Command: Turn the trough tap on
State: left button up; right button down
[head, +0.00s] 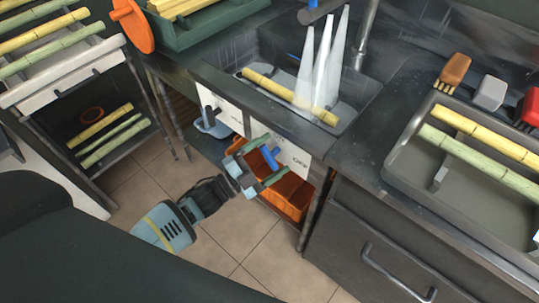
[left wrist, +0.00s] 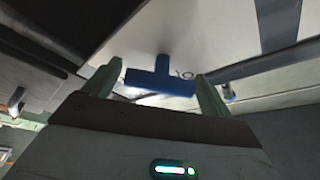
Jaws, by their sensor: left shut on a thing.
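The blue T-shaped tap handle (head: 269,157) is on a white panel (head: 295,160) below the trough (head: 360,98). My left gripper (head: 264,160) is at this handle, its two green fingers on either side of it, shut on it. In the left wrist view the handle (left wrist: 160,82) lies crosswise between the fingertips (left wrist: 160,88), its stem running up to the pale panel. Lettering on the panel is partly hidden. My right gripper is not in view.
A yellow cane (head: 290,97) lies in the trough. A dark grey handle (head: 208,112) is on the panel's left part. An orange crate (head: 288,196) stands below. A drawer handle (head: 392,275) juts out at the right. A grey tray (head: 440,185) with canes stands on the counter.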

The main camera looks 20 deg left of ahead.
pick_arm(q)
jog(key=shift+m, duration=0.4)
jog(key=o, duration=0.9)
jog(key=shift+c, duration=0.2)
jog(key=v, duration=0.8)
